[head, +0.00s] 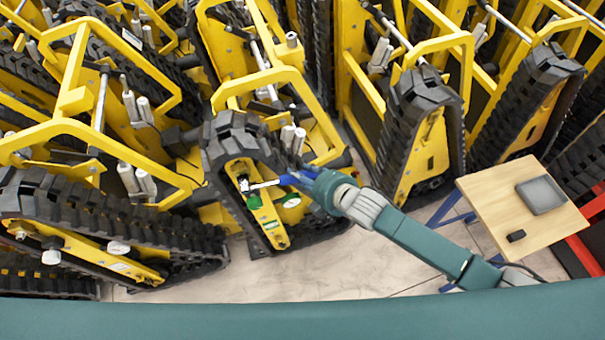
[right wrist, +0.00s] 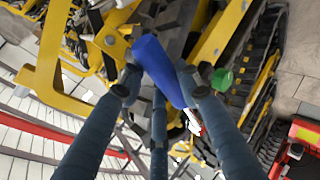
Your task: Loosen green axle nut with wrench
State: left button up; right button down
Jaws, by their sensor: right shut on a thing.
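My right gripper (head: 303,178) is shut on the blue handle of the wrench (head: 265,184), in front of the tracked carrier in the middle. The wrench's metal shaft points left, and its head is at or against a small fitting on the yellow track plate (head: 275,236). I cannot tell whether it sits around a nut. A green part (head: 253,202) shows just below the wrench head. In the right wrist view, my fingers close around the blue handle (right wrist: 163,72), and a green round part (right wrist: 222,80) is right of it. My left gripper is not in view.
Yellow carriers with black tracks (head: 425,105) stand close together behind and to the left. A wooden-topped table (head: 490,205) with a grey tablet (head: 541,194) and a small black object is at the right. Bare floor (head: 345,268) lies in front of the carriers.

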jog(key=shift+s+r, duration=0.1)
jog(key=shift+r, duration=0.1)
jog(key=shift+s+p, duration=0.2)
jog(key=shift+p, duration=0.1)
jog(key=shift+s+d+p, duration=0.25)
jog(key=shift+s+p, duration=0.15)
jog(key=shift+s, duration=0.3)
jog(key=shift+s+d+p, duration=0.2)
jog(key=shift+s+p, duration=0.15)
jog(key=shift+s, duration=0.35)
